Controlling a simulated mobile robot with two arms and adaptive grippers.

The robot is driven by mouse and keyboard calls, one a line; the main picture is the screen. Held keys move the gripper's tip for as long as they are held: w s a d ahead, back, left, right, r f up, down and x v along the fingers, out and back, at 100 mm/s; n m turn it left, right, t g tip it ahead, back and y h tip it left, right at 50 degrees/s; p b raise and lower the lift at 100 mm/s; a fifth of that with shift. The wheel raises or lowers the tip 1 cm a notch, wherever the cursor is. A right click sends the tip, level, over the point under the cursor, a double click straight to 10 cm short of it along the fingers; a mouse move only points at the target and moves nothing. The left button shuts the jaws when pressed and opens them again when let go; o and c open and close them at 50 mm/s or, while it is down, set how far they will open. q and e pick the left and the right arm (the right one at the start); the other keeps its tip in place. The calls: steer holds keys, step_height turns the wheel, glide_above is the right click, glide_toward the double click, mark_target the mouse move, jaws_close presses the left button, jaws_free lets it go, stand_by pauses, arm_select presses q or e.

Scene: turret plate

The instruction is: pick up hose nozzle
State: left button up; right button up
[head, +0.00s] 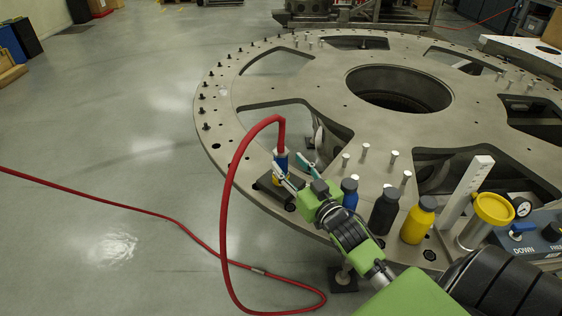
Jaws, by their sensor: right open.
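The hose nozzle (281,159) is a blue fitting on the end of the red hose (232,190). It stands roughly upright near the left front rim of the large grey turret plate (240,85), by a small dark block. My right gripper (291,168) comes in from the lower right with its fingers spread and nothing held. One finger shows in front of the nozzle's lower part, the other to its right. Whether either finger touches it I cannot tell. The nozzle's lower end is partly hidden by the finger. My left gripper is not in view.
A blue bottle (349,194), a black bottle (384,212) and a yellow bottle (419,220) stand along the plate's front, close to my right arm. Several upright pins and large cutouts mark the plate. The hose loops down onto open floor at left.

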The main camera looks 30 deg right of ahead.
mark_target(284, 161)
steer(key=w+p, duration=0.1)
steer(key=w, duration=0.2)
steer(key=shift+w, duration=0.4)
steer(key=shift+w+f, duration=0.1)
steer(key=shift+w, duration=0.45)
jaws_close()
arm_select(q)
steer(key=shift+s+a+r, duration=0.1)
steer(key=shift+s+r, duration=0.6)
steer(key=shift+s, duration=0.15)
